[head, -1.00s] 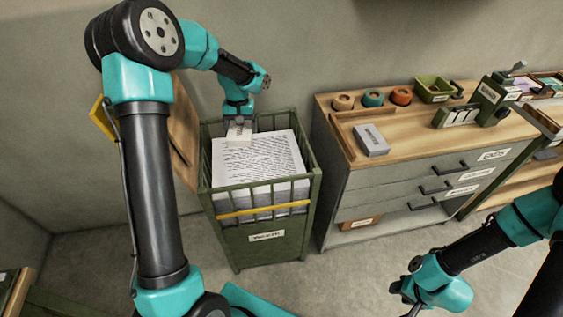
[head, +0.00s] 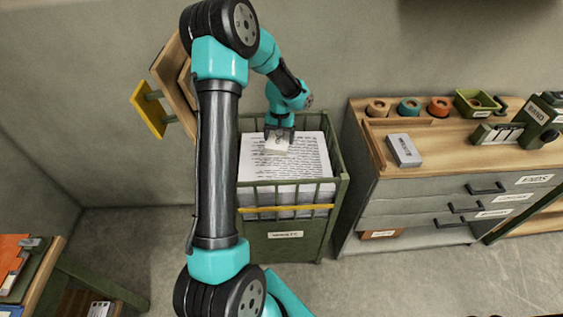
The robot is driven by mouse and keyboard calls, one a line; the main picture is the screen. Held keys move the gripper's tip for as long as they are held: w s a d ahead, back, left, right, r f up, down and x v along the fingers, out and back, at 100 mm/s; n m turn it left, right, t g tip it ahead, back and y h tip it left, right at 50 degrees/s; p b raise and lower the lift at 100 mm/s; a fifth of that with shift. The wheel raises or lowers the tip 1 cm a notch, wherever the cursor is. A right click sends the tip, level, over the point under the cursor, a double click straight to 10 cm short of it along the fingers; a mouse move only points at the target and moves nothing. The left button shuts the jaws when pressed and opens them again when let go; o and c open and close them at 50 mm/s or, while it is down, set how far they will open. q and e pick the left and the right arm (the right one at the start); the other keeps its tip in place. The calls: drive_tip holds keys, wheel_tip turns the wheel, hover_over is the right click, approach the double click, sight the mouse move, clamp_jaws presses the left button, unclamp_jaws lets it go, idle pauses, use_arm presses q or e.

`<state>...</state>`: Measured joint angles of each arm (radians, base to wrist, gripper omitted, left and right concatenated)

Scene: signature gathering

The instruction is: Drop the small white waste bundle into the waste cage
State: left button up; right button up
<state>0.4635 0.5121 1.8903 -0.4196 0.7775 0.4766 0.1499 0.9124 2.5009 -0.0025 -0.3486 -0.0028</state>
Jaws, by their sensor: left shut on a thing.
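The small white waste bundle (head: 277,146) is in my left gripper (head: 279,136), which is shut on it. Both are over the back part of the green waste cage (head: 287,243). The cage holds a tall stack of printed white paper that reaches near its rim. The bundle appears just above or against the top sheet; I cannot tell whether it touches. My right gripper is not in view.
A grey drawer cabinet (head: 430,205) with a wooden top stands right of the cage, carrying tape rolls, a grey box (head: 404,150) and a green bin. A wooden board with a yellow plate (head: 148,109) is behind my left arm. Floor at lower right is clear.

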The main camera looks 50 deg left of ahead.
use_arm(q)
hover_over(280, 160)
drive_tip(key=shift+s+f, duration=0.15)
drive_tip(key=shift+f, duration=2.8)
drive_tip(key=o, duration=0.8)
drive_tip(key=shift+r, duration=0.1)
wheel_tip(280, 160, up, 17)
drive_tip(key=w+a, duration=0.1)
drive_tip(key=w, duration=0.1)
drive_tip(key=shift+a, duration=0.2)
drive_tip(key=shift+w, duration=0.1)
